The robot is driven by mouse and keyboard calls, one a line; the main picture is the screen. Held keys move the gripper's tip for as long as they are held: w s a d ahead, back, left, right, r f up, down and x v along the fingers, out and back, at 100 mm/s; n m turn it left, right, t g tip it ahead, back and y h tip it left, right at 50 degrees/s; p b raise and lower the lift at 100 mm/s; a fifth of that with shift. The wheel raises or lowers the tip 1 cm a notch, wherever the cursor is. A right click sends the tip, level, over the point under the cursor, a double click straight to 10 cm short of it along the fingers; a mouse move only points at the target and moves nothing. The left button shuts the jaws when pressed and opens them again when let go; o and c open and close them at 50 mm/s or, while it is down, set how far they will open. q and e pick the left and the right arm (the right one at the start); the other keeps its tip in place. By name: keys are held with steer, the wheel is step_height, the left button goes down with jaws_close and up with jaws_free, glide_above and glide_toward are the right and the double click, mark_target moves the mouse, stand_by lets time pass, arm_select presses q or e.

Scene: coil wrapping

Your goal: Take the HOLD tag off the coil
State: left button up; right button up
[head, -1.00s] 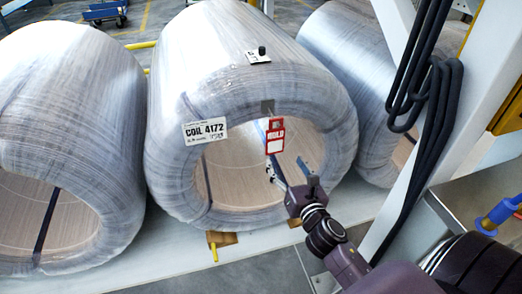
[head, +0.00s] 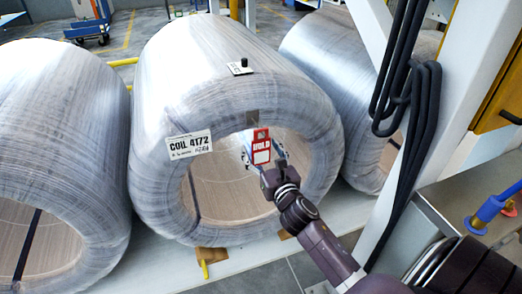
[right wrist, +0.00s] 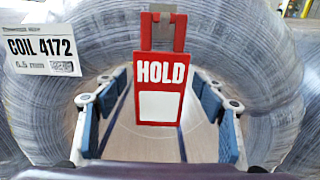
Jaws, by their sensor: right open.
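The red HOLD tag (head: 261,147) with a white panel hangs at the upper inner rim of the middle wrapped coil (head: 190,85). In the right wrist view the tag (right wrist: 161,75) hangs upright from a grey clip (right wrist: 161,32) at the top of the coil's opening. My right gripper (head: 264,158) is at the tag in the head view. In the right wrist view its blue-padded fingers (right wrist: 160,115) are open, one on each side of the tag's lower part, with gaps on both sides. My left gripper is out of view.
A white COIL 4172 label (head: 189,145) is on the coil's face, left of the tag. Other wrapped coils stand at left (head: 60,110) and right (head: 325,60). A white post (head: 375,30) with black cables (head: 412,90) stands at the right.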

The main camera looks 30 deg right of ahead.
steer(key=shift+c, duration=0.7)
steer(key=c, duration=1)
steer(key=shift+r, duration=0.1)
steer(key=shift+c, duration=0.2)
